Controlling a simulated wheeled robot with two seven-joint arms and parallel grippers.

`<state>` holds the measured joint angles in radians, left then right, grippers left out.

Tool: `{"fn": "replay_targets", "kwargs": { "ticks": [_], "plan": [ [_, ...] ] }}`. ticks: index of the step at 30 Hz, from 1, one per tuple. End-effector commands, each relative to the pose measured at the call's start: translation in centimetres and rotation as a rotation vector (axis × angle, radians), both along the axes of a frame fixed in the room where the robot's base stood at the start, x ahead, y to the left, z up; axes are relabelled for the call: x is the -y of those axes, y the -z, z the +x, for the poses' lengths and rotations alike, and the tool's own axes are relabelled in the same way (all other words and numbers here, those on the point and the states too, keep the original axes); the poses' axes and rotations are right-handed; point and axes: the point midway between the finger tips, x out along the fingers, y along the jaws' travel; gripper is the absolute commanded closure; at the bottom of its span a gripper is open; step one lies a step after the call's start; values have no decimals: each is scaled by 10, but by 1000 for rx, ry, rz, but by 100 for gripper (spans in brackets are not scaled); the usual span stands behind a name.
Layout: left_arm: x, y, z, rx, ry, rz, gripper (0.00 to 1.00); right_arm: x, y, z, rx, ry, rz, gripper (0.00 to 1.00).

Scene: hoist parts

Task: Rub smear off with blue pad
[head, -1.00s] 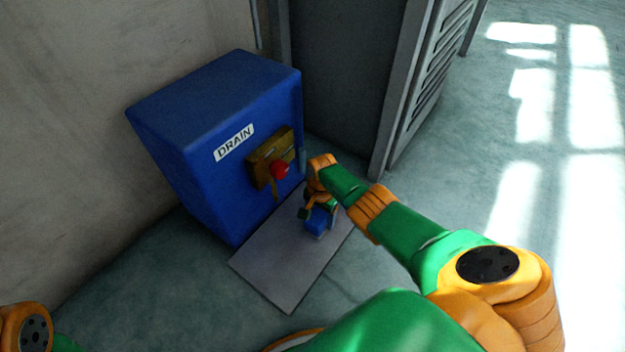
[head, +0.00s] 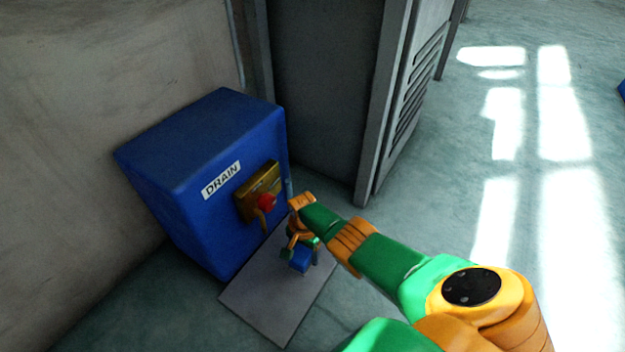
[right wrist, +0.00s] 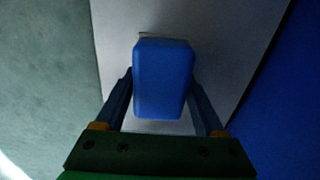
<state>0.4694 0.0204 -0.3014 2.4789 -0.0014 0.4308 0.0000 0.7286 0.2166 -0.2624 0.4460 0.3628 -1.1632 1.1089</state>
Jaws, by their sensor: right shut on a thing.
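The blue pad (head: 300,259) is held in my right gripper (head: 301,254), low over the grey plate (head: 265,312) on the floor. In the right wrist view the pad (right wrist: 163,78) sits between the two fingers of my right gripper (right wrist: 163,92), with the pale plate (right wrist: 115,50) beneath it. I cannot tell whether the pad touches the plate. A thin pale brownish edge shows just past the pad's far end; I cannot tell whether it is the smear. No other smear can be made out. My left gripper is not in view.
A blue box (head: 200,199) marked DRAIN stands at the plate's far-left edge, with a brass fitting (head: 258,191) and red knob (head: 266,203) facing the plate. A grey cabinet (head: 330,85) stands behind. The floor (head: 440,205) to the right is clear.

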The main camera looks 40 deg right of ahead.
Motion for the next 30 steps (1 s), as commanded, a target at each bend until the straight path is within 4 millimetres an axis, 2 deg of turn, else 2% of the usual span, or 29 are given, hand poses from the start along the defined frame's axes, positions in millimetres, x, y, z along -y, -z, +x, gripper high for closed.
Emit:
{"fn": "replay_targets", "kwargs": {
  "ticks": [5,12,15,20,30],
  "plan": [
    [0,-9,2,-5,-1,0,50,-12,-2,-5,-2,-2,0,100],
    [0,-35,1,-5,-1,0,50,-54,-3,-21,-3,-3,3,100],
    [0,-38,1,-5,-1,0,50,-67,-1,-25,-2,-2,2,100],
    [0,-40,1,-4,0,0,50,-75,1,-28,-2,-1,2,100],
    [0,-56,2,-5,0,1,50,-130,-1,-49,-5,-3,4,100]
  ]
}}
